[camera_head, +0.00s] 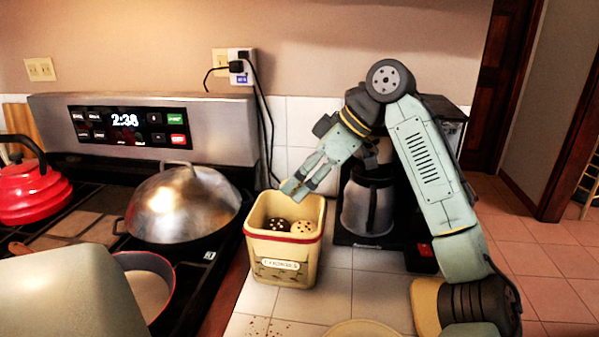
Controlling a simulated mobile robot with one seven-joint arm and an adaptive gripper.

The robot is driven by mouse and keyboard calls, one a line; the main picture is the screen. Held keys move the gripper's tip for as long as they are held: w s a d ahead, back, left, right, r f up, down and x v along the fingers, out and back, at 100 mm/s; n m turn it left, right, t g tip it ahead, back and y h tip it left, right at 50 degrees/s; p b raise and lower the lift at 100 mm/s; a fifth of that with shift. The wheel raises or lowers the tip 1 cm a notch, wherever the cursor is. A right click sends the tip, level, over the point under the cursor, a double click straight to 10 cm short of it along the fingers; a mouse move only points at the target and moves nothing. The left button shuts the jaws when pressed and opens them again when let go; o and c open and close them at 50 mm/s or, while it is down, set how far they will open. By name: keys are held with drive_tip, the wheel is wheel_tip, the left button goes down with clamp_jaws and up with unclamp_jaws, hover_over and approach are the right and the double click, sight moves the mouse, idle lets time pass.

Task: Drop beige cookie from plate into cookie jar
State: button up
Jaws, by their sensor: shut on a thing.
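The cookie jar (284,267) is a square, cream-yellow, open-topped tin with a "COOKIES" label, standing on the tiled counter. Inside it are a dark cookie (276,225) with light spots and a beige cookie (303,227) with dark chips, side by side. My gripper (294,189) reaches in from the upper right, its fingers angled down to the left at the jar's back rim. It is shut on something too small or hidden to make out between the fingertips. A pale yellow plate (361,329) is cut off by the bottom edge; its visible part is bare.
A coffee maker with a steel carafe (368,205) stands close behind my arm, right of the jar. A stove with a domed steel lid (184,203), a red kettle (32,193) and a pan (147,290) is left. Crumbs (265,328) lie on the counter in front.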

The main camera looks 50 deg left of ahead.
wheel_tip(320, 180, down, 4)
drive_tip(key=b, duration=0.3)
drive_tip(key=shift+f, duration=0.2)
drive_tip(key=shift+r, duration=0.1)
drive_tip(key=o, duration=0.9)
drive_tip(key=shift+o, duration=0.2)
drive_tip(key=shift+r, duration=0.1)
drive_tip(key=v, duration=1.1)
drive_tip(key=shift+w+d+r, duration=0.2)
drive_tip(key=shift+d+r, duration=0.05)
